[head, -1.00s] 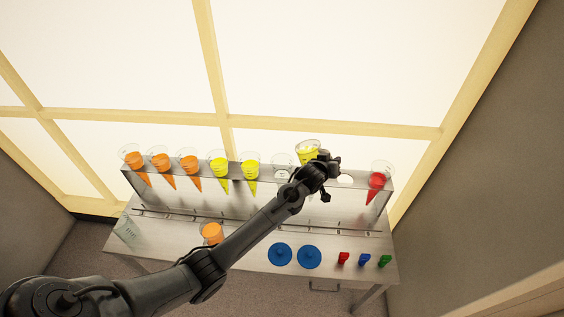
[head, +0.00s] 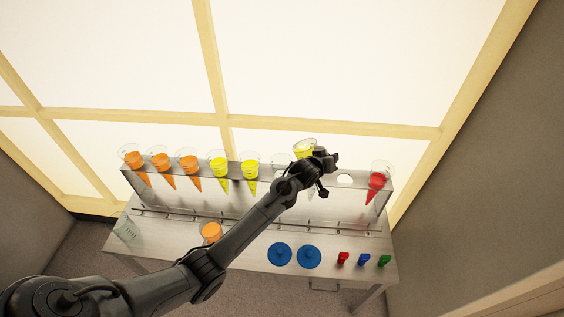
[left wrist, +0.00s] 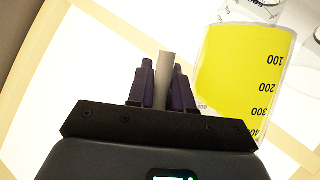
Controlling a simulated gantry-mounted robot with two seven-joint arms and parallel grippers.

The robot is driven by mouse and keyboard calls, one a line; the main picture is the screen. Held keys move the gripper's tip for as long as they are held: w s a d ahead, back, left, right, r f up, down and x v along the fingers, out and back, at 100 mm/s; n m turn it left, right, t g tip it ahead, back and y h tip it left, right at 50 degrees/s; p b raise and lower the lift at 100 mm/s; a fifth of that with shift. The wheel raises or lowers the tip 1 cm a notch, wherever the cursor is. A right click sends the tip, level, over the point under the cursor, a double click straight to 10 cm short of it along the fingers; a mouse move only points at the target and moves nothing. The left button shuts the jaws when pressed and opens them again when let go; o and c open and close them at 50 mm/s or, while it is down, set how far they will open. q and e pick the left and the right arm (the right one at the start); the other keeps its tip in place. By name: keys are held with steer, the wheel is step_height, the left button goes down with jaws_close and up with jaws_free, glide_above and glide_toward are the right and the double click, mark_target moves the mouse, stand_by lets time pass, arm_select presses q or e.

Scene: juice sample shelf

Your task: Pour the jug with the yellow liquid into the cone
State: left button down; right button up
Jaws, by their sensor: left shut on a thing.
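My left gripper (head: 318,160) is at the shelf top, behind the row of cones' right half. It is shut on the handle of a clear jug with yellow liquid (head: 305,149). In the left wrist view the grey handle stands between the fingertips (left wrist: 167,82) and the yellow jug (left wrist: 245,75) is at the right, with a printed scale. The jug is above the rack, near a clear cone (head: 311,190) partly hidden by my gripper. Another clear cone (head: 281,159) is to its left. I cannot see liquid leaving the jug. My right gripper is out of view.
The metal rack (head: 228,199) also holds several orange and yellow cones at left and a red cone (head: 377,181) at right. A jug with orange liquid (head: 211,231), an empty clear jug (head: 126,230), blue discs (head: 280,254) and small coloured items stand on the table in front.

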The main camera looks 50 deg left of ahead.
arm_select(q)
steer(key=shift+s+a+r+n+h, duration=0.15)
steer(key=shift+a+r+n, duration=0.1)
steer(key=shift+a, duration=0.15)
steer(key=shift+a+r+n+h, duration=0.15)
steer(key=shift+a+n, duration=0.1)
steer(key=shift+a, duration=0.15)
stand_by(0.4)
steer(key=shift+s+a+r+n+t+h+b, duration=0.1)
steer(key=shift+a+r+n+t+h+b, duration=0.15)
steer(key=shift+a+n+h, duration=0.3)
steer(key=shift+s+a+r+n+t+h+b, duration=0.15)
steer(key=shift+a+r+n+h+b, duration=0.1)
steer(key=shift+a+n+h, duration=0.25)
stand_by(5.8)
